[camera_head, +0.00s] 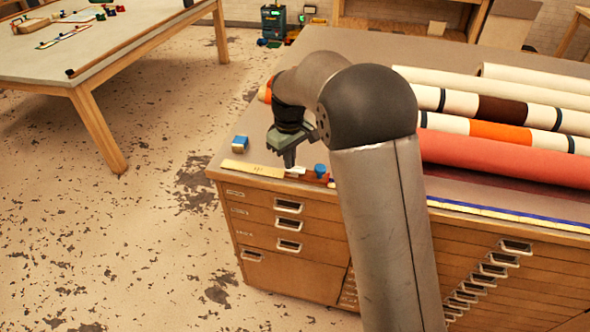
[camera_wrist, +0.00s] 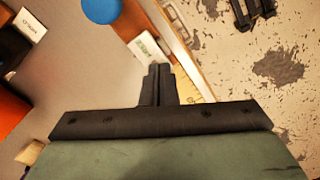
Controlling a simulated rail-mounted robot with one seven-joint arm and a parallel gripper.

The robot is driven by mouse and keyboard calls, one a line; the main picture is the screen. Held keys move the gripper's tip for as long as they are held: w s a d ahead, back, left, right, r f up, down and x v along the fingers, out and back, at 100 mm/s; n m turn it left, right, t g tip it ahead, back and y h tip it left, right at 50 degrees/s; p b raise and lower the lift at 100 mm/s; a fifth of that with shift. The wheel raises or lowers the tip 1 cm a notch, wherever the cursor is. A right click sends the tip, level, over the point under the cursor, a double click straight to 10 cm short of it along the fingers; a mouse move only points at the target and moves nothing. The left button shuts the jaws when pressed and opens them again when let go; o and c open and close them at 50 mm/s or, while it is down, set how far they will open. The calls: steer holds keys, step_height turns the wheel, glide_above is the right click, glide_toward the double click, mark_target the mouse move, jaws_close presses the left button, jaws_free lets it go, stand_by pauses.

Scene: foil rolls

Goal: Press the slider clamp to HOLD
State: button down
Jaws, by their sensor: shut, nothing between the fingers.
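My gripper (camera_head: 290,165) points down over the front left corner of the cabinet top, its two dark fingers together and empty. In the wrist view the closed fingertips (camera_wrist: 158,70) appear at a small white piece with green marking (camera_wrist: 147,47), probably part of the slider clamp. I cannot tell whether they touch it. The white piece also shows in the head view (camera_head: 298,170), just right of the fingertips. A round blue knob (camera_head: 320,169) stands to its right, and it shows in the wrist view (camera_wrist: 101,9). The clamp's setting is not readable.
A pale flat strip (camera_head: 252,169) lies along the front edge, left of the gripper. Several long rolls, one red (camera_head: 500,159), lie to the right behind my arm. A white label (camera_wrist: 27,28) shows in the wrist view.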

steer(key=shift+f, duration=0.15)
steer(key=shift+r+p, duration=2.4)
steer(key=shift+r, duration=1.2)
